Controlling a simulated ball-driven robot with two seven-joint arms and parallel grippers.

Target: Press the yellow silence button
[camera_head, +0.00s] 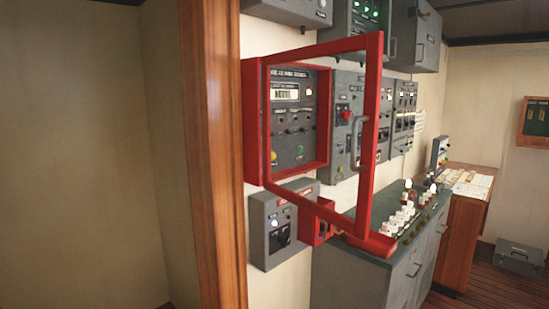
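A small yellow button (274,156) shows at the lower left of a dark grey alarm panel (292,128). The panel sits inside a red wall cabinet (254,125). The cabinet's red-framed door (371,130) stands swung open towards me, and its pane is clear or empty. A green button or lamp (300,150) is to the right of the yellow one, and a display (286,92) is above. Neither of my grippers is in view.
A wooden post (215,150) stands left of the cabinet. Below are a grey switch box (268,250) and a small red box (316,222). A grey counter (345,270) carries several small white-topped items. More grey panels (403,105) hang to the right.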

